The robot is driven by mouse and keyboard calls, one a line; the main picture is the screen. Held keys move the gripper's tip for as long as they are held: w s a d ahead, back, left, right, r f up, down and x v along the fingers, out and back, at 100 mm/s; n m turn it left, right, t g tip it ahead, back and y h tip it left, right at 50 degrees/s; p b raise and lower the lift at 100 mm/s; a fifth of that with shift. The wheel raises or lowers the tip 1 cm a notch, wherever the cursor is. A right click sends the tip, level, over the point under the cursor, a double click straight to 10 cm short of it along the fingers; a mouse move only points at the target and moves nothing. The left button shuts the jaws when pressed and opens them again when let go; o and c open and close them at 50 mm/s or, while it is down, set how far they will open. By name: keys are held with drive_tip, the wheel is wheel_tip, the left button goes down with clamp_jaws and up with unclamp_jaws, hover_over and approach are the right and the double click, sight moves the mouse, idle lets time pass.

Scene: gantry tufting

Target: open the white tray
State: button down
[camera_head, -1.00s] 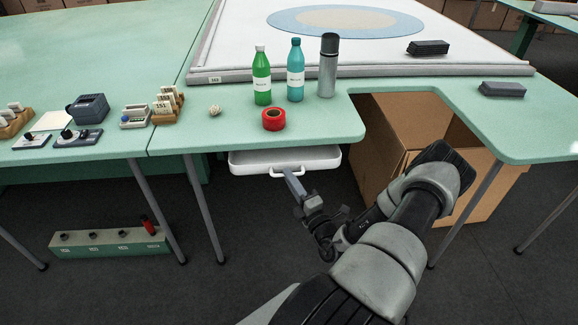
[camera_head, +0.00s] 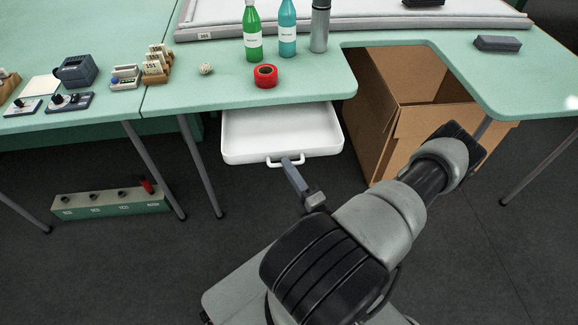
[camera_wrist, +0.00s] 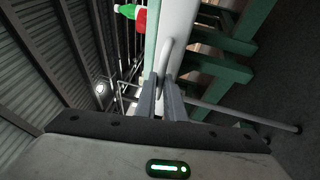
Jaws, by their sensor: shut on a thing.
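The white tray (camera_head: 280,134) is a shallow drawer under the green table's front edge. It stands well out from the table, and its empty inside shows. A white bar handle (camera_head: 288,162) sits at the middle of its front wall. My gripper (camera_head: 287,163) is shut on this handle, at the tray's front. In the wrist view the fingers of my gripper (camera_wrist: 168,84) reach the white handle (camera_wrist: 167,58), with the tray's front wall (camera_wrist: 181,35) behind it. The back of the tray is hidden under the tabletop.
On the green table (camera_head: 220,98) above stand a red tape roll (camera_head: 265,76), a green bottle (camera_head: 252,32), a teal bottle (camera_head: 287,30) and a grey flask (camera_head: 320,27). An open cardboard box (camera_head: 395,140) stands right of the tray. Dark floor (camera_head: 130,270) lies clear in front.

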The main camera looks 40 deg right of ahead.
drive_tip(key=c, duration=1.8)
unclamp_jaws()
drive_tip(key=shift+c, duration=0.2)
drive_tip(key=v, duration=1.7)
drive_tip(key=shift+s, duration=0.25)
